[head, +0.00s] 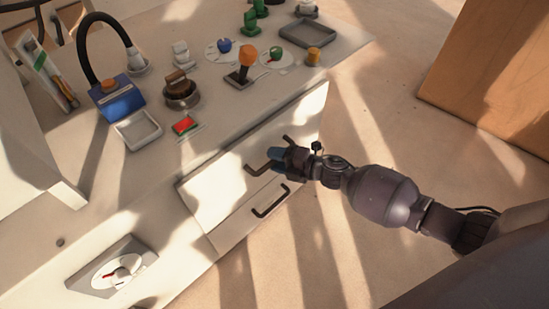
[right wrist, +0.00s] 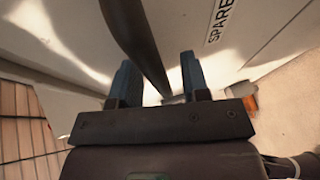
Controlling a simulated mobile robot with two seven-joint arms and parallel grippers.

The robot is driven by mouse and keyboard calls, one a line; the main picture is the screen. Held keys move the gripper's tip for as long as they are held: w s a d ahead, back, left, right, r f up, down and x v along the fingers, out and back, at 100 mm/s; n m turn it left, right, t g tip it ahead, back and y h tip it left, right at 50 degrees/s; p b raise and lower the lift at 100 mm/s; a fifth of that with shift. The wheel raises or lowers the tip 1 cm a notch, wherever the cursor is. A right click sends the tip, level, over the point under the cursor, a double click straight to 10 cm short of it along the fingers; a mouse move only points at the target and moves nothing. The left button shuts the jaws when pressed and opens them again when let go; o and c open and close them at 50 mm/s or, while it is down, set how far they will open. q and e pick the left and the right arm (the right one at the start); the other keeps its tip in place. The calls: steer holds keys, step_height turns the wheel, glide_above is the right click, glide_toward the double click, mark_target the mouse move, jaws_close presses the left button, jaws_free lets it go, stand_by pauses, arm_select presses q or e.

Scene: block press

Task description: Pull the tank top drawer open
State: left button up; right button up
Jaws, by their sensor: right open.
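The tank top drawer (head: 220,190) is the upper white front below the counter edge, and it looks flush with the cabinet. Its dark bar handle (head: 257,169) is partly hidden behind my right gripper (head: 274,158). In the right wrist view the dark handle bar (right wrist: 136,40) runs between the two blue-grey fingers of my right gripper (right wrist: 157,65), which are apart. I cannot tell whether either finger touches the bar. A second dark handle (head: 270,202) is on the front below. My left gripper is not in view.
The counter above holds a blue box (head: 118,97) with a black hose, a grey tray (head: 307,33), a red-topped piece (head: 185,125) and several coloured knobs. A dial plate (head: 113,268) is at lower left. A wooden panel (head: 495,75) stands at right. The floor before the drawers is clear.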

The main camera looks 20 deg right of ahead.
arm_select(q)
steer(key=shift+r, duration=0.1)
arm_select(e)
steer(key=shift+w+a, duration=0.15)
jaws_close()
arm_select(q)
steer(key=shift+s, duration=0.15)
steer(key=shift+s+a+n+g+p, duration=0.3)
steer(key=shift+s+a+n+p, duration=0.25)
steer(key=shift+p, duration=1.35)
arm_select(e)
steer(key=s+d, duration=0.4)
steer(key=s, duration=0.7)
steer(key=s+d, duration=0.4)
steer(key=s, duration=0.7)
steer(key=shift+s, duration=0.25)
steer(key=shift+d, duration=0.1)
